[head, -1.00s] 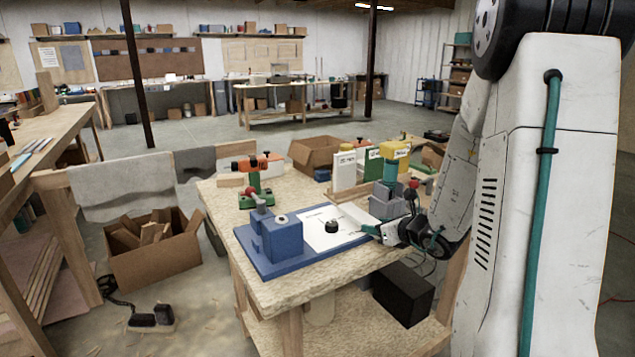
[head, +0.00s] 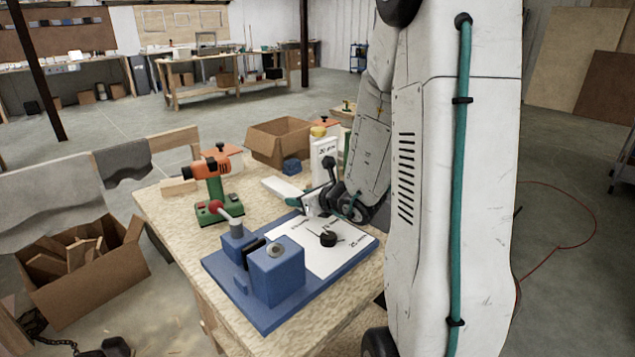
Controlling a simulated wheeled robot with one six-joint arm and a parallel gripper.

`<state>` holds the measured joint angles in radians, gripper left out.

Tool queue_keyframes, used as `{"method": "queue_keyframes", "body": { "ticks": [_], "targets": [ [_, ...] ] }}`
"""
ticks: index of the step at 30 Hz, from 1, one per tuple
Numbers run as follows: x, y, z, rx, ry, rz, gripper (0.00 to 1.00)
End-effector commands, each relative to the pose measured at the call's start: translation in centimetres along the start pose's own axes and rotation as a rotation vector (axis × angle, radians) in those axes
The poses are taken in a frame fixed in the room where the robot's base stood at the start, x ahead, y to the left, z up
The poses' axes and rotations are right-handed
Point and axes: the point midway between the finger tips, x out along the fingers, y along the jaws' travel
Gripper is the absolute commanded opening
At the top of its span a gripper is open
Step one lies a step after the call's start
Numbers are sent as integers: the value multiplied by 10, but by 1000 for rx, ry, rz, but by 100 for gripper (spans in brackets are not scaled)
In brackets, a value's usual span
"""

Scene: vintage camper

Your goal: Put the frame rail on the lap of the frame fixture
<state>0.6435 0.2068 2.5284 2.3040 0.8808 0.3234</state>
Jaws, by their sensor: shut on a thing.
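The frame fixture (head: 330,285) is a blue base with two blue blocks at its left, a red-knobbed lever, and a white marked sheet with a black knob. It stands on the workbench. My gripper (head: 306,207) is at the back edge of the fixture, just above or beside the sheet; its teal fingers point left. It is shut on a pale bar, which looks like the frame rail (head: 283,189). The bar reaches back and left from the fingers, behind the fixture. My arm hides part of the bench on the right, and the lap cannot be made out clearly.
An orange and green drill-like tool (head: 212,185) stands left of the fixture. A box of wood offcuts (head: 75,265) is on the floor at left. The bench's front left strip (head: 190,250) is clear.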

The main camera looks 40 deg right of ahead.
Motion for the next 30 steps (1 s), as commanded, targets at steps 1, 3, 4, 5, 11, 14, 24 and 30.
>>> {"method": "queue_keyframes", "body": {
  "ticks": [1,3,4,5,11,14,24,30],
  "targets": [
    [3,12,1,-3,0,9,20],
    [10,17,3,-5,1,12,20],
    [15,17,4,-6,1,14,20],
    [20,16,6,-7,0,15,20],
    [69,-1,20,-7,-1,15,20],
    [94,-10,28,-6,0,14,20],
    [146,-32,44,-4,0,9,20],
    [154,-33,31,-2,2,10,20]
  ]
}}
